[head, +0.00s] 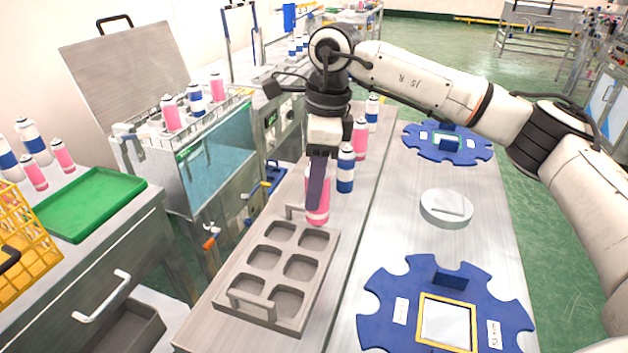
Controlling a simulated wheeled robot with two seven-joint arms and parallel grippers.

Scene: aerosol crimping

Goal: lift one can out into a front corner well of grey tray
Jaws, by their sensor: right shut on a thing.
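The grey tray (326,262) lies on the steel table with several square wells, all empty, and a handle at each end. My right gripper (317,195) points down just beyond the tray's far end. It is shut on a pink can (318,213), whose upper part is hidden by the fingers. I cannot tell whether the can touches the table. Behind it stand a blue-and-white can (345,172), another pink can (360,140) and a further blue-and-white can (372,112). My left gripper is not in view.
A blue notched plate (385,305) lies right of the tray, with a round metal disc (447,208) and a second blue plate (470,155) beyond. A water tank (215,165) with cans, a green tray (90,205) and a yellow basket (22,262) are at left.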

